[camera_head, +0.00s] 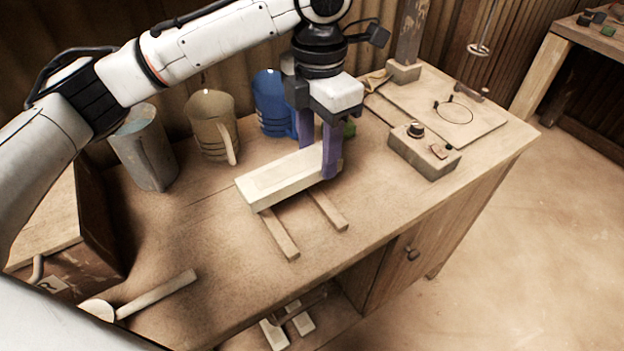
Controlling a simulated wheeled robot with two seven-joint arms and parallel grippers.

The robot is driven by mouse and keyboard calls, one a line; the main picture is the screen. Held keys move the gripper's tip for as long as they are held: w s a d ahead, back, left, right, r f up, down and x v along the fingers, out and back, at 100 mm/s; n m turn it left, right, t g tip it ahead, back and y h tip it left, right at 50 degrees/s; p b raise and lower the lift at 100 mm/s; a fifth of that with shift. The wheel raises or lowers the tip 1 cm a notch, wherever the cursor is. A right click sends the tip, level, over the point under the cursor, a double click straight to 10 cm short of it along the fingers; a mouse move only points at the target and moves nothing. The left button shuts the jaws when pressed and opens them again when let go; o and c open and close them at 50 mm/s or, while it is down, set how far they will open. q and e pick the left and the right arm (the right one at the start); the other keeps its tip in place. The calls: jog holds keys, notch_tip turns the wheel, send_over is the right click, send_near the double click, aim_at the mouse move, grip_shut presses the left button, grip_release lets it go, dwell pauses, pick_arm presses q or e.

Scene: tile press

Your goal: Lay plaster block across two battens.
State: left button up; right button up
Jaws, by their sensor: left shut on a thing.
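A cream plaster block (275,180) lies level over two wooden battens, its long side running from lower left to upper right. The left batten (280,237) and the right batten (329,211) stick out from under its front side, roughly parallel. Their far ends are hidden behind the block. My left gripper (328,160) points down with its purple fingers shut on the block near its right end. I cannot tell whether the block rests with weight on the battens or hangs just above them. My right gripper is not in view.
Behind the block stand a grey container (146,150), a tan jug (213,128) and a blue jug (270,95). A control box (424,153) with a black knob and a thin board (450,115) are at right. A mallet-like tool (157,294) lies front left.

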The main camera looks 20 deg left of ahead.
pick_arm(q)
jog(key=shift+f, duration=3.1)
jog(key=shift+f, duration=0.3)
jog(key=o, duration=1.3)
jog(key=shift+r, duration=0.1)
notch_tip(320, 180, up, 12)
jog(key=shift+r, duration=0.2)
